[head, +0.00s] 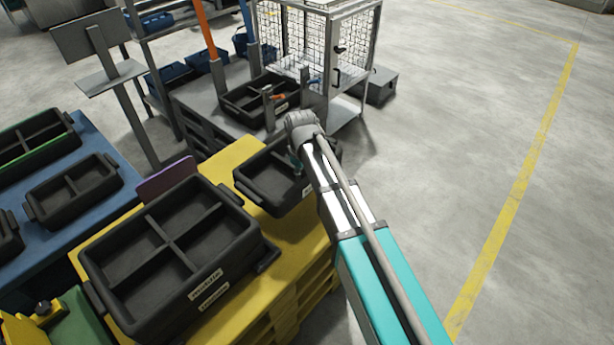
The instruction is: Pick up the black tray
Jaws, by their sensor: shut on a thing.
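A small black tray (262,181) with a divider is at the far right corner of the yellow pallet table (248,152). My gripper (298,170) reaches down at this tray's right side and is shut on it. My forearm and wrist hide the tray's right end and most of the fingers. I cannot tell whether the tray touches the table or is lifted a little.
A larger black tray (207,228) with compartments and labels stands nearer on the yellow table. A purple panel (166,180) stands behind it. Other black trays (74,188) sit on a blue table. A wire cage (352,50) stands behind. The floor at right is clear.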

